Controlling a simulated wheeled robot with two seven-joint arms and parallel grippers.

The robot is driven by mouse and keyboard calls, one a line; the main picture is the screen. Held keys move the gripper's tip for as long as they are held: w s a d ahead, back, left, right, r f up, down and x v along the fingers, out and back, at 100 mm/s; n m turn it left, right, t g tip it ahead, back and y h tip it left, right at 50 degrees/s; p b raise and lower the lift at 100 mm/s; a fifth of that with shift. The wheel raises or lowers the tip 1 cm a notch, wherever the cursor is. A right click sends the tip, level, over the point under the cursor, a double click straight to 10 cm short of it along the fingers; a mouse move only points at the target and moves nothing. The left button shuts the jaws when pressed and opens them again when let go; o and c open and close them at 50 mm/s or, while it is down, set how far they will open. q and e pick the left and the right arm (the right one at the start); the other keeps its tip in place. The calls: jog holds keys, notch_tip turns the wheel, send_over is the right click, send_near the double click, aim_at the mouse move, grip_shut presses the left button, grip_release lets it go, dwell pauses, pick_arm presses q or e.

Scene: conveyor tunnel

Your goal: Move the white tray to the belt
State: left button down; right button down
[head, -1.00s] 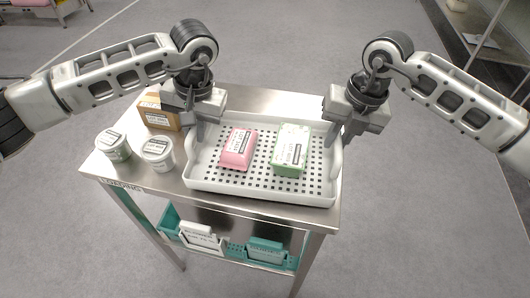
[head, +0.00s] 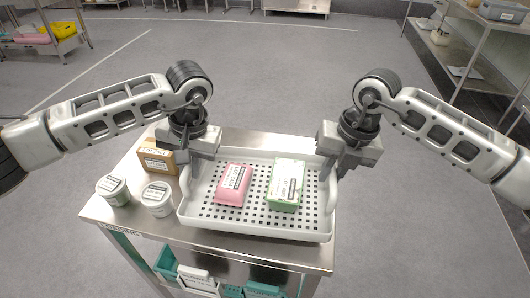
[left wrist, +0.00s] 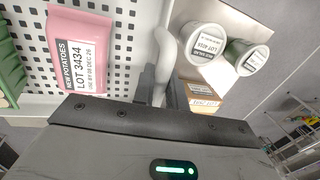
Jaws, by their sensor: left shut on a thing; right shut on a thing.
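The white tray (head: 255,233) is at the right part of a steel table, its floor perforated. It carries a pink pack (head: 234,184) on the left and a green pack (head: 286,184) on the right. No belt is recognisable in view.
Shelving (head: 455,55) stands at right. The floor behind is open.

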pick_arm(q)
jog(key=shift+r, duration=0.15)
pick_arm(e)
jog(key=shift+r, duration=0.15)
